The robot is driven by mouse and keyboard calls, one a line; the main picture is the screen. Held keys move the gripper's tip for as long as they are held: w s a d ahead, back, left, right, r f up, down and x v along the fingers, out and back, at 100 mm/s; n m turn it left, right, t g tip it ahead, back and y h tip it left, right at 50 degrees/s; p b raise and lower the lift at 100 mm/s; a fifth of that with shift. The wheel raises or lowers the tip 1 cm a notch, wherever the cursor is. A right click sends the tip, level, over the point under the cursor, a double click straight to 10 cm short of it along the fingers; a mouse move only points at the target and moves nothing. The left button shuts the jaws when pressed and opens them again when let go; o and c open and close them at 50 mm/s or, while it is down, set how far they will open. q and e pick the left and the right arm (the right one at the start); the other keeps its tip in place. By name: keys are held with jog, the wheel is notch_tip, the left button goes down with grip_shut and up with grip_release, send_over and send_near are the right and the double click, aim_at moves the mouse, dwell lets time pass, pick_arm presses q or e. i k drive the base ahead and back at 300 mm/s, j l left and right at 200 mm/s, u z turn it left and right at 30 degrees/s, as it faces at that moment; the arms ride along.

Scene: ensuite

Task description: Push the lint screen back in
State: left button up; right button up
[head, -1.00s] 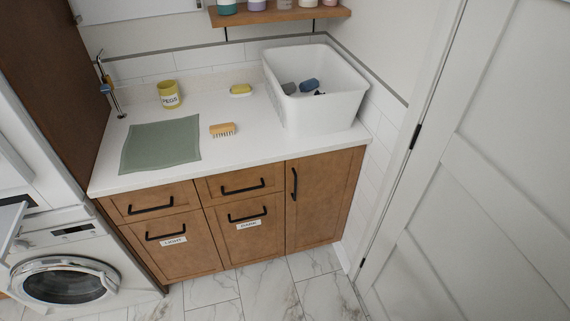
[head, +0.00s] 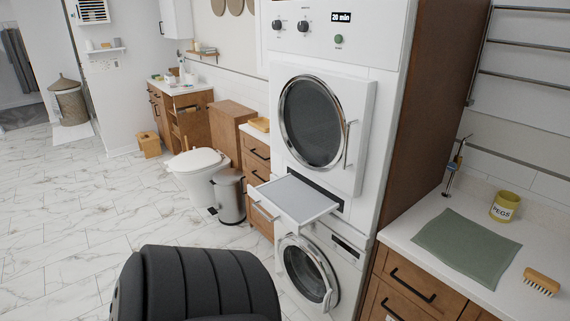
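The lint screen (head: 297,198) is a flat grey panel in a white frame. It sticks out toward the lower left from a dark slot (head: 318,189) below the round door of the upper machine, the dryer (head: 333,52). A handle bar (head: 265,212) shows at its outer front edge. The dryer door (head: 318,122) appears closed. Neither of my grippers shows in the head view; a dark rounded part of my own arm or body fills the bottom centre.
A front-loading washer (head: 308,272) stands under the dryer. A grey bin (head: 229,195) and a toilet (head: 197,164) stand left of it. A counter (head: 410,226) with a green mat (head: 466,247) is at right. The marble floor at left is clear.

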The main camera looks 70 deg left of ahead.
aim_at(291, 201)
jog(key=u, duration=2.2)
jog(key=i+j+u, duration=0.1)
jog(key=i, duration=0.1)
